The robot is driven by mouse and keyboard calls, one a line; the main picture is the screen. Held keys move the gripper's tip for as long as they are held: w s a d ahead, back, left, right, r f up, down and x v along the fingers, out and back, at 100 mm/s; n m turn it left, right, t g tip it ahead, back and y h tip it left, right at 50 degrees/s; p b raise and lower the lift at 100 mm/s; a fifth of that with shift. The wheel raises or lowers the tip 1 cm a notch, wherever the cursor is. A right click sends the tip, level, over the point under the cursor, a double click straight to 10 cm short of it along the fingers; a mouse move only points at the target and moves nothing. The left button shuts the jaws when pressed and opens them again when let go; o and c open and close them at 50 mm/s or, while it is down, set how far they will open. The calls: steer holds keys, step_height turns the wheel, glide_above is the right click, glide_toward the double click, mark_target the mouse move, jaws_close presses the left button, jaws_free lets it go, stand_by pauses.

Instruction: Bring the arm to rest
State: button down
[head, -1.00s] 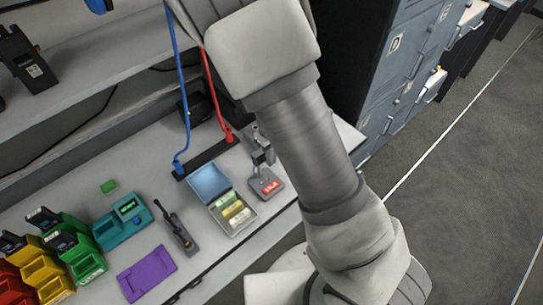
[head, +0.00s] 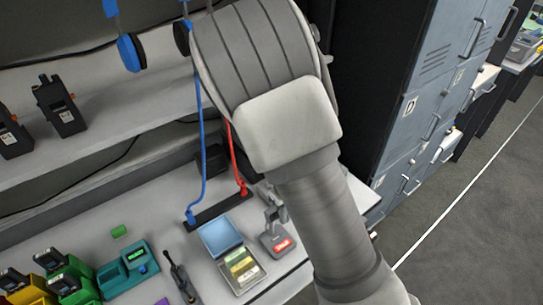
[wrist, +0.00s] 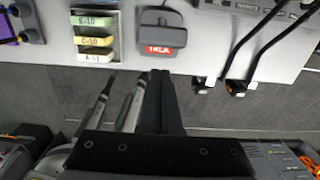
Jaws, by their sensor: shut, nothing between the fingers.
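My arm (head: 320,195) crosses the middle of the head view, and its lower end leaves the bottom edge. The microphone (head: 275,240) also stands just left of my arm in the head view.
An open case with labelled cards (head: 240,268) lies beside the microphone. A teal device (head: 125,272), a handheld radio (head: 182,282) and coloured bins (head: 70,280) stand on the left. Blue and red cables hang above. Grey lockers (head: 425,100) stand at right, beside open floor (head: 480,225).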

stand_by(0.5)
steer(key=s+r+n+t+y, duration=0.2)
steer(key=s+r+n+y, duration=0.15)
steer(key=r+n, duration=1.25)
steer(key=s+d+r+n+t+h, duration=0.3)
steer(key=s+d+r+n, duration=0.5)
steer(key=s+r+n, duration=0.3)
step_height(320, 180, up, 3)
steer(key=shift+s+d+f+n, duration=0.15)
steer(key=shift+d+f+n, duration=0.05)
steer(key=shift+n, duration=0.9)
